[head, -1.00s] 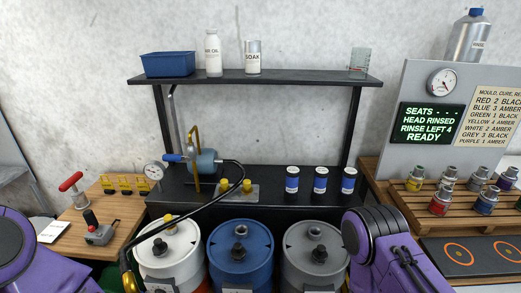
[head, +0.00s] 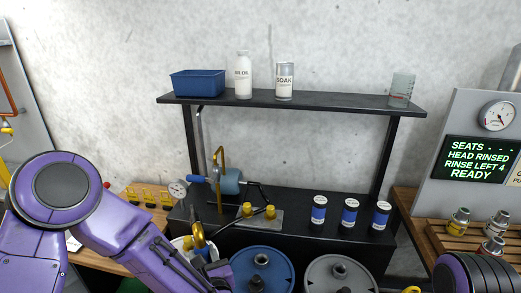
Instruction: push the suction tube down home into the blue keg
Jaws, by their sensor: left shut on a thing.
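The blue keg (head: 282,258) stands at the bottom centre, cut off by the lower edge. A grey fitting sits on its top, with a black knob nearer me. My right gripper is out of view; only part of my right arm shows at bottom right.
The grey keg (head: 315,270) stands right of the blue one. Behind are a pump (head: 228,182), yellow-capped fittings (head: 262,212) and blue-labelled canisters (head: 349,213). A black shelf (head: 330,101) spans above.

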